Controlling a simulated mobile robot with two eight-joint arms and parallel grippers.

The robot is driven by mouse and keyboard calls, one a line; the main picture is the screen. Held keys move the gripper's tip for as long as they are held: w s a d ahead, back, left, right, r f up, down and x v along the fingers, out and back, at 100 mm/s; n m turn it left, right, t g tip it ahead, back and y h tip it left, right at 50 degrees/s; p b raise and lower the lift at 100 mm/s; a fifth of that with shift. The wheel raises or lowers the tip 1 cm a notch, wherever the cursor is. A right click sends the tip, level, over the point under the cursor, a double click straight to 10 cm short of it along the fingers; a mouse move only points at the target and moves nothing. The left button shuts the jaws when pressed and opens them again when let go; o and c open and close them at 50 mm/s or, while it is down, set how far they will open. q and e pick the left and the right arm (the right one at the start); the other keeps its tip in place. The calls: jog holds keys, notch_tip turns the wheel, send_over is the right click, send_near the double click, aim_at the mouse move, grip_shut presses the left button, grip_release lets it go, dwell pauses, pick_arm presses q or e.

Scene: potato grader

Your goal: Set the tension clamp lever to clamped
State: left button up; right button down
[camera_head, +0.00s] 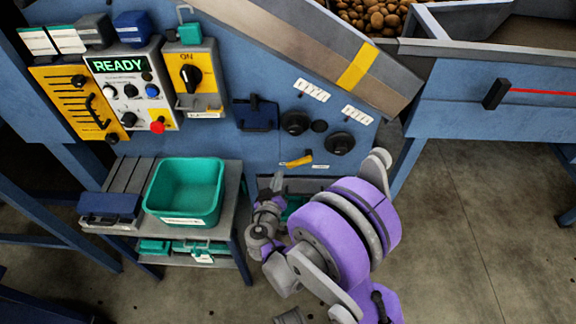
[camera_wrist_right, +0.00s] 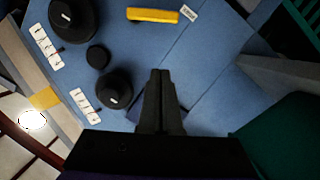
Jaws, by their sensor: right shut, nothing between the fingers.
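The yellow lever (camera_head: 298,161), which I take to be the tension clamp lever, lies on the lower part of the blue panel, roughly level with a slight tilt. In the right wrist view the yellow lever (camera_wrist_right: 153,15) is at the top edge, with a small white label beside one end. My right gripper (camera_head: 277,183) is below and left of the lever in the head view, apart from it. In the right wrist view its fingers (camera_wrist_right: 160,78) are together, with nothing between them. My left gripper is not in view.
Two black knobs (camera_head: 294,122) (camera_head: 340,144) sit above the lever, under white labels. A dark blue box (camera_head: 257,114) is left of them. A green bin (camera_head: 186,216) stands on a grey side table (camera_head: 232,184). A control panel with a READY display (camera_head: 119,65) is upper left.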

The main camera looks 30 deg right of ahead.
send_over(290, 165)
jog(key=a, duration=0.3)
notch_tip(290, 165, down, 2)
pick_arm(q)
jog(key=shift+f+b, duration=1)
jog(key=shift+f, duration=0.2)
pick_arm(e)
jog(key=shift+s+d+f, duration=0.25)
jog(key=shift+d+f, duration=0.1)
jog(key=shift+f, duration=0.25)
jog(key=shift+s+d+f, duration=0.2)
jog(key=shift+d+f, duration=0.1)
jog(key=shift+f, duration=0.3)
jog(key=shift+s+d+f, duration=0.25)
jog(key=shift+d+f, duration=0.1)
jog(key=shift+f, duration=0.25)
